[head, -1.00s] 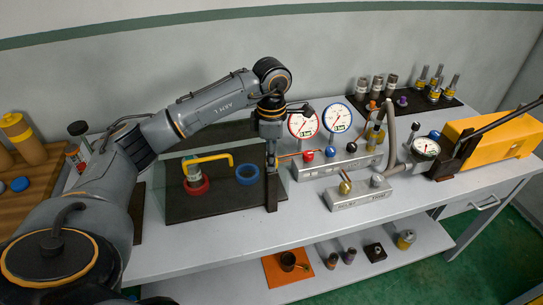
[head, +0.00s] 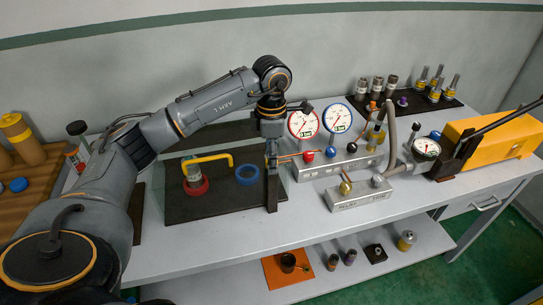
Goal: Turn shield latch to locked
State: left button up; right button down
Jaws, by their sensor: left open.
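The clear shield stands over a dark base plate (head: 215,207) and has a yellow handle (head: 210,159). A dark upright post (head: 272,190) stands at its right front corner. A thin orange lever (head: 292,156), apparently the shield latch, sticks out to the right near the top of this post. My left gripper (head: 272,160) points down at the top of the post, its fingers open beside the lever's left end. Whether they touch the lever cannot be told, as the gripper hides its root. My right gripper is not in view.
A red ring (head: 196,187) and a blue ring (head: 247,174) sit on the base plate. To the right are two dial gauges (head: 303,123), a grey valve block (head: 358,201) and a yellow pump (head: 490,135). The bench front (head: 240,238) is clear.

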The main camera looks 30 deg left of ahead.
pick_arm(q)
notch_tip(320, 180, up, 12)
dwell(0.4)
dwell(0.4)
